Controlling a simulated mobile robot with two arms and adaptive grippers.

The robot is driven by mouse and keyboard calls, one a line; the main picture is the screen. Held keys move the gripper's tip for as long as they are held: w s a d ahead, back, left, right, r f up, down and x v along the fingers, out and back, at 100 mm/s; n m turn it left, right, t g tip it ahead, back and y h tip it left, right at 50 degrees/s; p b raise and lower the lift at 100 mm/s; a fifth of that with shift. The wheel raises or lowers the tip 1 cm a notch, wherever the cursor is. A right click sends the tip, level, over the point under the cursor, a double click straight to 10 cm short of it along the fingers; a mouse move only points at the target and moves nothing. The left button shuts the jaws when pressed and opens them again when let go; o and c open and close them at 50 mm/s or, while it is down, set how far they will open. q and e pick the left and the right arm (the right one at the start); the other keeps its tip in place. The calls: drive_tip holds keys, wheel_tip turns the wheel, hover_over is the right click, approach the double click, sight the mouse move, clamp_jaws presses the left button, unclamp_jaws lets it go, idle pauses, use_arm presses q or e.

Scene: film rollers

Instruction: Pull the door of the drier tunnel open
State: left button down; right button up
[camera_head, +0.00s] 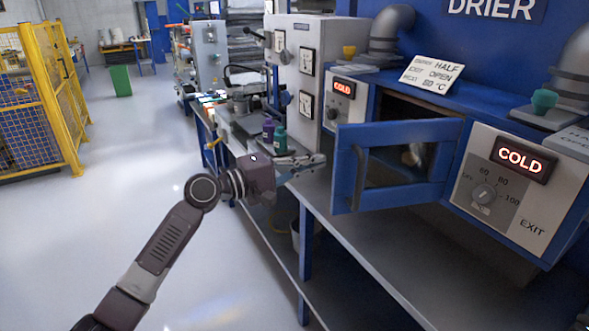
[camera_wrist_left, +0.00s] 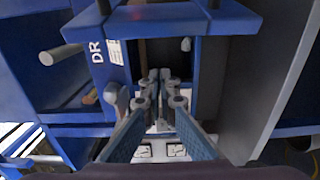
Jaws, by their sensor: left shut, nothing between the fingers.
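The drier tunnel door (camera_head: 440,133) is a blue frame around a window, with a dark vertical handle (camera_head: 360,178) near its left edge. It stands swung out from the blue drier tunnel (camera_head: 480,98), with a gap showing behind its left side. My left gripper (camera_head: 314,161) is left of the door, over the bench, apart from the handle. Its fingers are together and hold nothing; they also show in the left wrist view (camera_wrist_left: 160,82). A blue bar (camera_wrist_left: 165,18) crosses the top of that view; I cannot tell whether it is the door. My right gripper is not in view.
A grey bench (camera_head: 375,240) runs below the door. Purple and green bottles (camera_head: 279,140) stand just behind my left gripper. A control panel (camera_head: 497,195) reading COLD is right of the door. Open floor (camera_head: 110,215) lies left, with a yellow cage (camera_head: 50,80) beyond.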

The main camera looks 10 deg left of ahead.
use_arm(q)
drive_tip(key=s+d+p, duration=0.2)
drive_tip(key=s+p, duration=0.1)
drive_tip(key=shift+d+f+p, duration=0.1)
drive_tip(key=shift+d+p, duration=0.05)
drive_tip(key=shift+p, duration=0.15)
idle(0.3)
